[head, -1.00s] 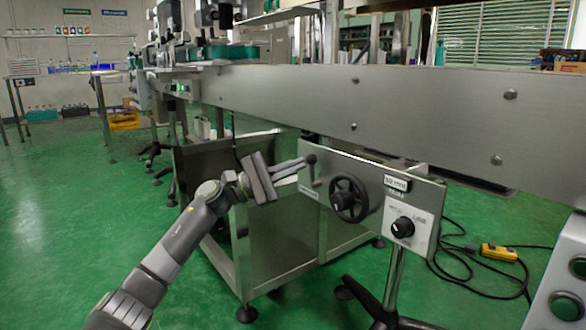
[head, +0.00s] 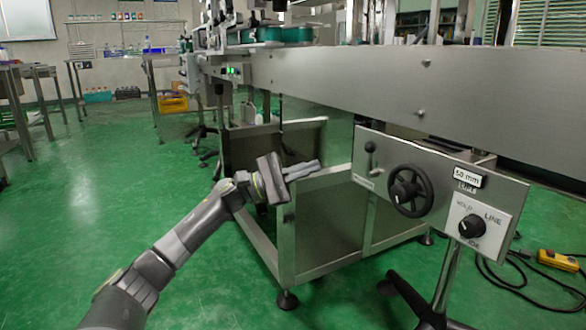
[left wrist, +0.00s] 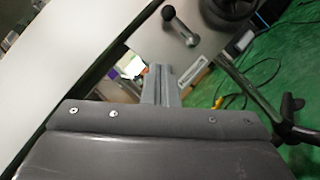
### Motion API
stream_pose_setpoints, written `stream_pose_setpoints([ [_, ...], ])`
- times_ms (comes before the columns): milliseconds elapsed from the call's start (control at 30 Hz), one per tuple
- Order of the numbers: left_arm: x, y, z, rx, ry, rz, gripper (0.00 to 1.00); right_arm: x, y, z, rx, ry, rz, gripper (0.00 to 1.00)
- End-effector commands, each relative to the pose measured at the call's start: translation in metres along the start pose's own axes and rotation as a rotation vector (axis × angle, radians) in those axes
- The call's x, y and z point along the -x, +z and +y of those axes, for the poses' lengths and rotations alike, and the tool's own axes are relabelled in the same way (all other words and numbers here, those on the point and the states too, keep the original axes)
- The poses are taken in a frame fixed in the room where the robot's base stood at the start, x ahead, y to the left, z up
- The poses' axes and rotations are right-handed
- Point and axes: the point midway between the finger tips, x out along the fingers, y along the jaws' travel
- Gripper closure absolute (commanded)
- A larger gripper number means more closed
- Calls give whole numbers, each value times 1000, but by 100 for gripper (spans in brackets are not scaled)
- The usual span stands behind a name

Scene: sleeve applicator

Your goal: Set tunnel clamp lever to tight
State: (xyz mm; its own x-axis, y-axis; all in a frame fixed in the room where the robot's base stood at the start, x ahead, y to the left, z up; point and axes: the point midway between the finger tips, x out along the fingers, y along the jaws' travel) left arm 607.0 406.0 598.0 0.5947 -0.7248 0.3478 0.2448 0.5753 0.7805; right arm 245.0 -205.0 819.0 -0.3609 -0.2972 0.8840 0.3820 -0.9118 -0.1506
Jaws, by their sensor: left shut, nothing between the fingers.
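The clamp lever (head: 370,158) is a short dark lever with a round knob, at the upper left of the grey control panel (head: 440,205). It stands about upright in the head view. It also shows in the left wrist view (left wrist: 180,27), above and a little right of my fingers. A small label below it is too small to read. My left gripper (head: 318,165) is shut and empty. Its fingertips point at the panel and sit left of the lever, apart from it. In the left wrist view the shut fingers (left wrist: 157,72) point up the picture. My right gripper is not in view.
A black handwheel (head: 410,191) is on the panel right of the lever, with a display (head: 468,178) and a black knob (head: 472,226) further right. The machine's long steel beam (head: 350,88) runs above. Cables and a yellow box (head: 561,259) lie on the green floor.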

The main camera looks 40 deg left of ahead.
Motion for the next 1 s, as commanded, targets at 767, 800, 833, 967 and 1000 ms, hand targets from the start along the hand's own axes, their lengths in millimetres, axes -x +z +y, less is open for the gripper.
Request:
stream_pose_setpoints([
  [767, 32, 0, 2, -1, 1, -1, 100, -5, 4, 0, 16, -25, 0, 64],
  [800, 32, 0, 2, -1, 1, -1, 100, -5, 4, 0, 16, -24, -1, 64],
  [833, 32, 0, 2, -1, 1, -1, 100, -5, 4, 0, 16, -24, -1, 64],
  [967, 32, 0, 2, -1, 1, -1, 100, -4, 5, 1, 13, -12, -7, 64],
  [1000, 32, 0, 2, -1, 1, 0, 100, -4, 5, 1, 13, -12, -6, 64],
])
